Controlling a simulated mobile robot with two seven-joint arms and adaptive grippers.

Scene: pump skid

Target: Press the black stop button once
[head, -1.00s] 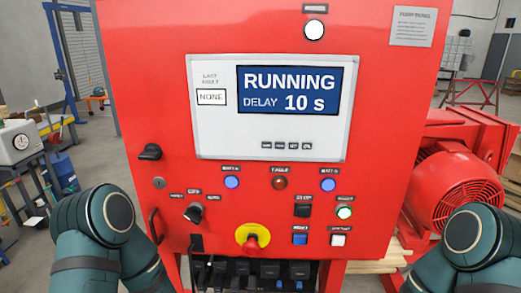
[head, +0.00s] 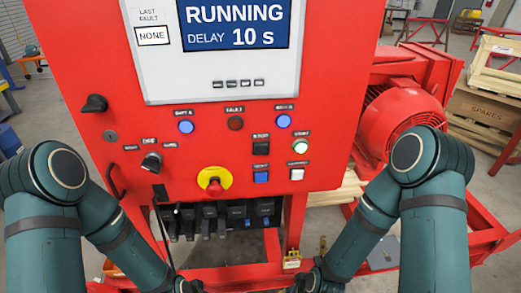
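The display (head: 235,30) above reads RUNNING, DELAY 10 s, with last fault NONE. A lit green-white round start button (head: 299,148) sits just right of the stop button. My two arms reach down at either side of the panel. Both grippers are below the picture edge, so their fingers are hidden.
A red emergency stop on a yellow disc (head: 214,181) and a black selector knob (head: 151,162) stick out left of the buttons. A red motor (head: 400,120) stands right of the cabinet.

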